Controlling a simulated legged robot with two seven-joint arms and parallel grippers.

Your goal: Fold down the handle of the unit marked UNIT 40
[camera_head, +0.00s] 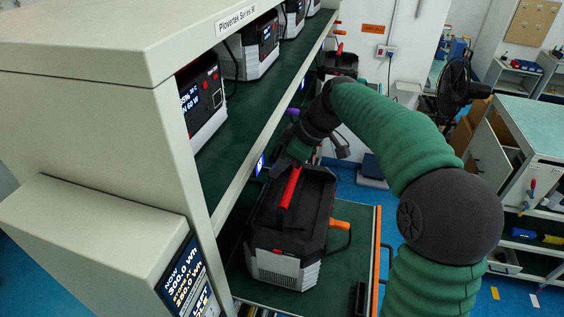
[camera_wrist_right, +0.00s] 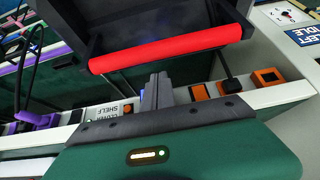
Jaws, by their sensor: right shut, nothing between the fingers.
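A dark power unit with grey lower sides (camera_head: 290,230) sits on the green surface below the rack shelf. Its red handle bar (camera_head: 289,188) shows above its dark top. In the right wrist view the red bar (camera_wrist_right: 172,49) spans between two dark arms. No UNIT 40 marking is readable on it. My right gripper (camera_head: 297,150) is at the far end of the handle, partly hidden by my own arm. In the wrist view its shut, empty fingers (camera_wrist_right: 157,88) point toward the bar; I cannot tell whether they touch it. My left gripper is out of view.
More units (camera_head: 200,105) stand on the rack shelf above left. A display box (camera_head: 185,280) juts out at the lower left. An orange edge (camera_head: 377,260) bounds the green surface on the right. Another red-handled unit (camera_head: 340,62) stands farther back.

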